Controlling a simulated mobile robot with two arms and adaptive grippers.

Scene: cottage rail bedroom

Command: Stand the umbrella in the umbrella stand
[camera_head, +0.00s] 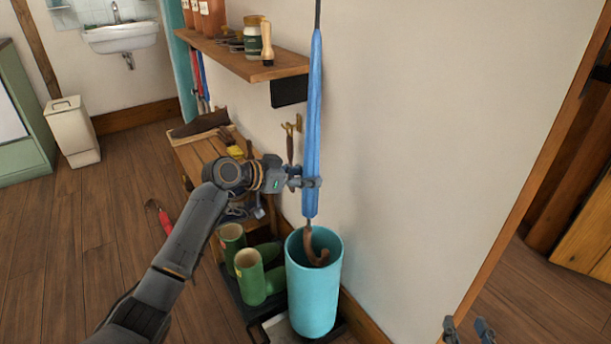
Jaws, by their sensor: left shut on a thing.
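A furled blue umbrella (313,110) hangs upright, its thin tip up past the top of the picture. Its brown hooked handle (317,257) points down and shows within the mouth of the turquoise umbrella stand (313,300). I cannot tell how deep the handle is, or whether it touches the stand. My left gripper (312,183) is shut on the lower part of the blue canopy, above the stand. My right gripper (467,331) shows only its fingertips at the bottom right edge, apart and empty.
A wooden wall shelf (245,66) with pots and jars is left of the umbrella. Green boots (253,277) stand on a dark tray beside the stand. A wooden bench (200,155) is behind. A red object with a hooked end (163,220) is near the floor, left. The wall is close behind.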

